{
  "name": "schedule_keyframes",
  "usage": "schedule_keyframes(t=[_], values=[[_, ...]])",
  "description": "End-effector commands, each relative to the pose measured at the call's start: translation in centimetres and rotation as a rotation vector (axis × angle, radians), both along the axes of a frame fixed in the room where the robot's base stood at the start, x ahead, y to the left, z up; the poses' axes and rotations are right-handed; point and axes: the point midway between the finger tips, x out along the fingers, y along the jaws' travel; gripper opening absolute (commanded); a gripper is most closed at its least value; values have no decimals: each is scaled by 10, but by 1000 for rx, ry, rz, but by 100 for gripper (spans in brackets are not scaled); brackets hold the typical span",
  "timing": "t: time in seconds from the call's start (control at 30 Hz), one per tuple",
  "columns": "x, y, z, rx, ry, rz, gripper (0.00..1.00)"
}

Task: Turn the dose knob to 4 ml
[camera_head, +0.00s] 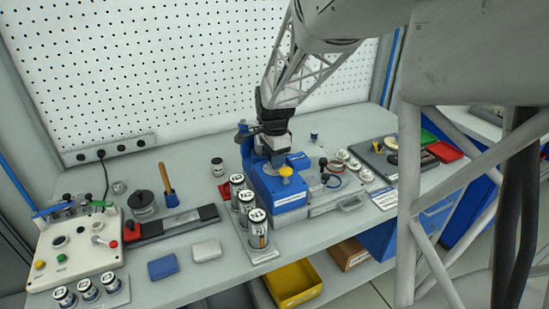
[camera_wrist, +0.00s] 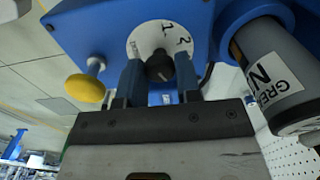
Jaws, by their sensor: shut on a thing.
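The dose knob (camera_wrist: 158,66) is a small dark knob on a round white dial (camera_wrist: 143,38) in the wrist view. The figures 1 and 2 show on the dial; the lower part of it is hidden behind my fingers. My gripper (camera_wrist: 159,78) has one finger on each side of the knob and is shut on it. I cannot tell which figure the knob points at. In the head view my gripper (camera_head: 274,158) reaches down to the blue dispenser (camera_head: 276,190) from behind, and the knob itself is hidden there.
A yellow knob (camera_wrist: 84,88) sticks out beside the dial. Several labelled cans (camera_head: 257,228) stand in a rack left of the dispenser.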

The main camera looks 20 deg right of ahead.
Motion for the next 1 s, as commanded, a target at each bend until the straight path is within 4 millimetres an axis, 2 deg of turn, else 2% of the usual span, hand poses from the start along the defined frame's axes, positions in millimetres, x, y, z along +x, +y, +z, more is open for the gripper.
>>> schedule_keyframes(t=[0.1,0.13,0.3,0.73,1.0], values=[[1,-1,1,-1,-2,0,8],[1,-1,1,-1,-2,0,33],[0,0,1,-1,-2,1,57],[0,0,6,-1,-2,1,57],[1,0,34,-1,-5,1,57]])
